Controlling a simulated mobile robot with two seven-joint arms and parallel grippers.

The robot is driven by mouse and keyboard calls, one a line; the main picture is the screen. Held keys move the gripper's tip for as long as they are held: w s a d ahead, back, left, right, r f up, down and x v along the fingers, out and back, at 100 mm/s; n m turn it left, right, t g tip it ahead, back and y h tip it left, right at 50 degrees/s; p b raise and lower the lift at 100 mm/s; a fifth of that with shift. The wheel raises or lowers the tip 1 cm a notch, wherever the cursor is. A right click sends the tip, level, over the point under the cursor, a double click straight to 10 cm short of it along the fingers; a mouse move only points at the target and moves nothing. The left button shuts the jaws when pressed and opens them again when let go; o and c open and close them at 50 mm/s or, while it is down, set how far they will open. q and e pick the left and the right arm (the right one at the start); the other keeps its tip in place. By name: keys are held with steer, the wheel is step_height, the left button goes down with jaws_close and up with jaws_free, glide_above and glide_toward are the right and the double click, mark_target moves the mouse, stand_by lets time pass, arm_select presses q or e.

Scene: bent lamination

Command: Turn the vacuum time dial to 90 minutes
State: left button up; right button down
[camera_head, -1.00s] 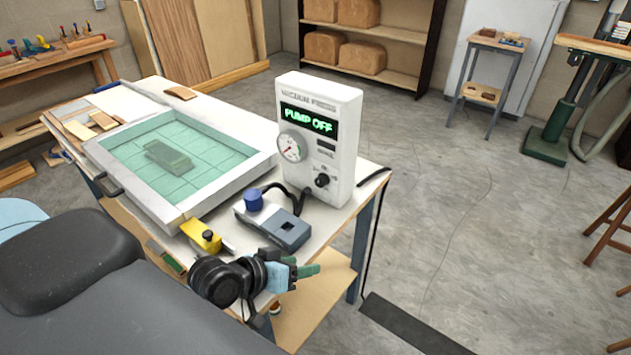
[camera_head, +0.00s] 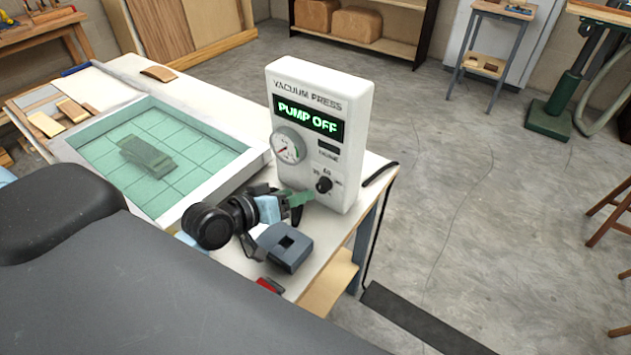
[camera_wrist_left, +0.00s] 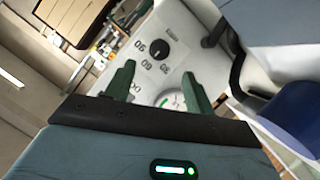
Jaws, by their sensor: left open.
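The vacuum press control box (camera_head: 352,130) stands upright on the bench, its display reading PUMP OFF. The black time dial (camera_head: 324,185) is low on its front, with small numbers around it. In the left wrist view the dial (camera_wrist_left: 160,49) shows beyond the fingertips, with 90, 60 and 30 marked around it; I cannot tell where it points. My left gripper (camera_head: 303,199) is open, its green fingers directed at the dial. In the left wrist view the left gripper (camera_wrist_left: 158,73) has nothing between its fingers and looks apart from the dial. My right gripper is out of view.
A round gauge (camera_head: 288,146) sits above and left of the dial. A grey block-shaped device (camera_head: 285,247) lies on the bench below my left gripper. The framed press bed (camera_head: 222,178) with green sheet is to the left. A black cable (camera_head: 381,172) leaves the box's right side.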

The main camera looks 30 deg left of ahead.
mark_target(319, 187)
arm_select(q)
steer(key=shift+x, duration=3.9)
steer(key=c, duration=0.9)
